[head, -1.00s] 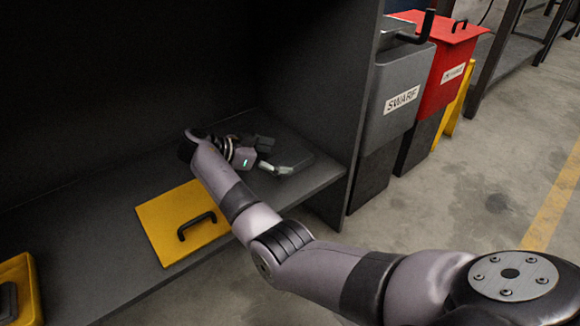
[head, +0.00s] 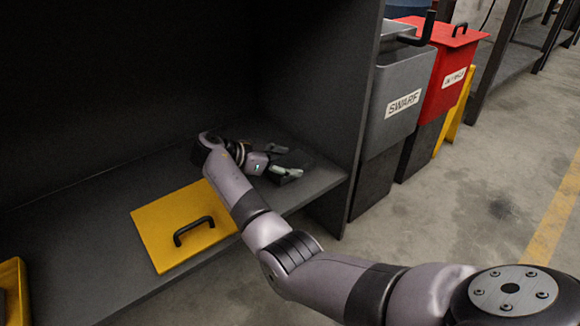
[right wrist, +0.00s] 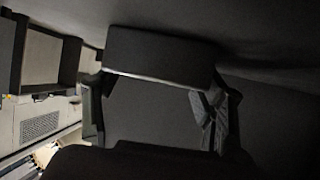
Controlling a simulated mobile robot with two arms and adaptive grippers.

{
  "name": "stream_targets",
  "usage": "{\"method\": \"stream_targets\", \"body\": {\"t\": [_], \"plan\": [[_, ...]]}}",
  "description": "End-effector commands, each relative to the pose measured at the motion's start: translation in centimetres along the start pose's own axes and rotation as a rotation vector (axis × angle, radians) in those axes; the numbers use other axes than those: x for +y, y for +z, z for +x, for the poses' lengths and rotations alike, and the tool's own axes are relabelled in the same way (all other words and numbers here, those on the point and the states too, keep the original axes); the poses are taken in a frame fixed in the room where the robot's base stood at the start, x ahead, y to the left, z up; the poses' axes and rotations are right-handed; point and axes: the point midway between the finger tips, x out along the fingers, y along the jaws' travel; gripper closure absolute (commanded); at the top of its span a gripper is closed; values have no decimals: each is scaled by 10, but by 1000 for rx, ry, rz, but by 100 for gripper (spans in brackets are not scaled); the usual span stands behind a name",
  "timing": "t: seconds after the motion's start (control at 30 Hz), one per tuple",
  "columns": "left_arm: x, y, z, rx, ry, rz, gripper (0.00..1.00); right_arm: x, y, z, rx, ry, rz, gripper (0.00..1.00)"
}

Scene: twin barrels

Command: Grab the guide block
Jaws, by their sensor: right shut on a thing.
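The guide block appears as a dark grey block (head: 299,159) on the right part of the dark shelf, close to the side wall. It blends with the shelf in the head view. In the right wrist view the block (right wrist: 160,57) spans the space between the fingers, with a lighter lower edge. My right gripper (head: 282,161) reaches in from the left side of the block and is shut on it. I cannot tell whether the block is clear of the shelf. My left gripper is not in view.
A yellow lid (head: 155,228) with a black handle lies on the shelf to the left of my right arm. A yellow container (head: 21,285) is at the far left. The cabinet side wall (head: 318,90) stands close on the right; grey (head: 398,82) and red (head: 444,85) bins stand beyond.

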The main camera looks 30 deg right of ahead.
Motion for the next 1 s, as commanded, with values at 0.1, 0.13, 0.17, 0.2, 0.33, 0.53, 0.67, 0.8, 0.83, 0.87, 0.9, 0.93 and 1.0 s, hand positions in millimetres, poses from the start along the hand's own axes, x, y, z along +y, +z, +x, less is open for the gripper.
{"method": "stream_targets", "body": {"t": [0.1,0.13,0.17,0.2,0.33,0.53,0.67,0.8,0.83,0.87,0.9,0.93,1.0], "plan": [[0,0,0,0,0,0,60,1,0,0,0,3,0,49],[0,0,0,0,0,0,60,1,0,0,0,3,0,51],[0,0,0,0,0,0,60,1,0,0,0,3,0,53],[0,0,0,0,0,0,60,1,0,0,-1,4,0,56],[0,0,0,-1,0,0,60,1,1,0,-1,4,0,64],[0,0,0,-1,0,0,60,1,1,0,-1,4,0,78],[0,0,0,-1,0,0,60,1,1,0,-1,4,0,86],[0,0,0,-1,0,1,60,1,1,1,-1,4,0,96],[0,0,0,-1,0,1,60,1,1,1,-1,4,0,98],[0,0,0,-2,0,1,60,1,1,1,-1,4,0,100],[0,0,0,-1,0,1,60,-1,-5,-2,7,-1,11,100],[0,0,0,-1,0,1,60,-1,-5,-2,7,-1,10,100],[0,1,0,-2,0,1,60,-1,-5,-2,7,-1,9,100]]}}
